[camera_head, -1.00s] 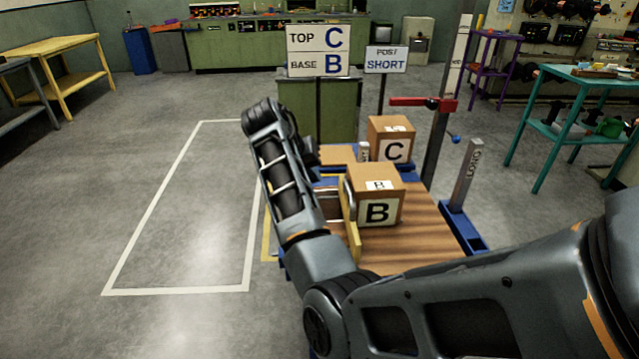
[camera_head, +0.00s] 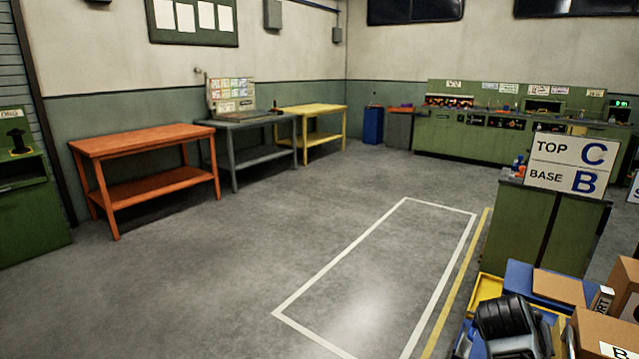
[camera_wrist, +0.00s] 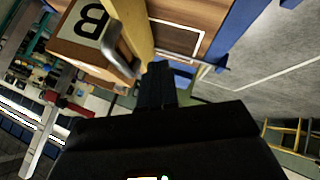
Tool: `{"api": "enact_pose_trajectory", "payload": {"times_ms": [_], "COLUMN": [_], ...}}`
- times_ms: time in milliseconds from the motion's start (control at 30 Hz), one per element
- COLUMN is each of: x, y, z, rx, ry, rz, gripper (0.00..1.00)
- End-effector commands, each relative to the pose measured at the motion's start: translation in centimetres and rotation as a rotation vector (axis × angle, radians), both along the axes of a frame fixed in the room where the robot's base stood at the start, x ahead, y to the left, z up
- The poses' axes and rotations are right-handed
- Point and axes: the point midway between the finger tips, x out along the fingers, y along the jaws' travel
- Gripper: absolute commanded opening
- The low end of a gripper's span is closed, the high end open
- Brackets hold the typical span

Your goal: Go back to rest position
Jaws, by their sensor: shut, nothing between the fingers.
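My gripper (camera_wrist: 160,85) shows in the wrist view as dark fingers closed together in the middle, with nothing between them. They are near a yellow upright piece (camera_wrist: 138,35) and a curved metal handle (camera_wrist: 120,45); I cannot tell the exact gap. A cardboard box marked B (camera_wrist: 80,30) is at the upper left there. In the head view only a dark part of my arm (camera_head: 505,325) shows at the lower right, and the fingers cannot be made out. Box B (camera_head: 600,330) is cut off at the lower right corner.
A sign reading TOP C, BASE B (camera_head: 568,165) stands by a green cabinet (camera_head: 545,230). A blue part (camera_head: 525,285) and a yellow tray (camera_head: 485,292) lie near my arm. The white floor outline (camera_head: 340,260) is empty. An orange table (camera_head: 150,143) stands left; the floor between is clear.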

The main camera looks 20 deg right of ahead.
Motion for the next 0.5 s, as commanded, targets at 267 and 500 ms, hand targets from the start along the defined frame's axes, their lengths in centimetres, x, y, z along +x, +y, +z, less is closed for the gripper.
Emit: {"api": "enact_pose_trajectory", "payload": {"times_ms": [267, 500], "x": [-5.3, -10.7], "y": [4.5, 10.2], "z": [-5.2, -7.1], "rx": [-0.077, -0.085], "ry": [-0.071, -0.167], "rz": [0.308, 0.555], "gripper": [0.00, 0.00]}}
